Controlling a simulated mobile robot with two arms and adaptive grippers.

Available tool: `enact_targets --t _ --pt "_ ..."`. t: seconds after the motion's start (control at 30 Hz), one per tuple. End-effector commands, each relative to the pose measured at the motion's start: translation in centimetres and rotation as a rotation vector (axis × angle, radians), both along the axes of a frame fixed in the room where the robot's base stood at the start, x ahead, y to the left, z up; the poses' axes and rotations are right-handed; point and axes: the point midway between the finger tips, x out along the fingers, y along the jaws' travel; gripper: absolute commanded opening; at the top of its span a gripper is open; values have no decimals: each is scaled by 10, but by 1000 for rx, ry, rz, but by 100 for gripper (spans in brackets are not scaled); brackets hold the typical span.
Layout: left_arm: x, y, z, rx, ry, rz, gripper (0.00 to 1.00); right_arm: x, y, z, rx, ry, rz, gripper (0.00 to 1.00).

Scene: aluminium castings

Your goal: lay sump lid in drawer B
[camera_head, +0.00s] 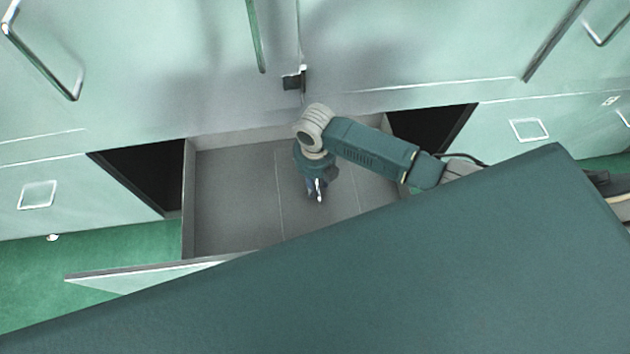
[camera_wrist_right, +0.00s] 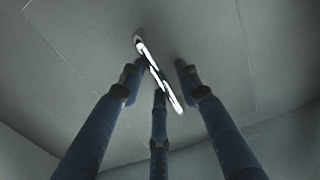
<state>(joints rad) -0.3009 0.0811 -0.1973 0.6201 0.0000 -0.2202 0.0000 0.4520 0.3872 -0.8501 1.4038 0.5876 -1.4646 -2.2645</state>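Drawer B is not readable by any label; one drawer (camera_head: 230,205) is pulled out, with a grey floor. My right gripper (camera_head: 317,195) points down inside it, near the middle. In the right wrist view its dark blue fingers (camera_wrist_right: 160,72) surround a thin, bright, diagonal piece (camera_wrist_right: 168,92), probably the sump lid seen edge-on. The left and middle fingertips look close to it. A gap shows between it and the right fingertip. I cannot tell whether it is gripped or touches the drawer floor. My left gripper is out of view.
The drawer's front panel (camera_head: 150,272) faces the near side. Closed cabinet fronts with bar handles (camera_head: 45,60) rise behind. Dark openings (camera_head: 140,175) lie either side of the drawer. The drawer floor left of my gripper is bare.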

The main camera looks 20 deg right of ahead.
Motion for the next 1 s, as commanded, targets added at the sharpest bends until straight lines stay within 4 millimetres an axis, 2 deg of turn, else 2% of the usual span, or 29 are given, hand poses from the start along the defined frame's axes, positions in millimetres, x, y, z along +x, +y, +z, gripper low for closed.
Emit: enact_targets --t 0.23,0.37,0.8,1.0 --pt "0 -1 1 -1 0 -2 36 0 0 2 0 0 0 33" --pt "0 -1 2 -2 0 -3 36 1 0 12 0 -2 0 33" --pt "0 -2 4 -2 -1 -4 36 1 0 100 0 -4 1 33" --pt "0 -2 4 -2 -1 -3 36 0 0 120 0 0 0 33"
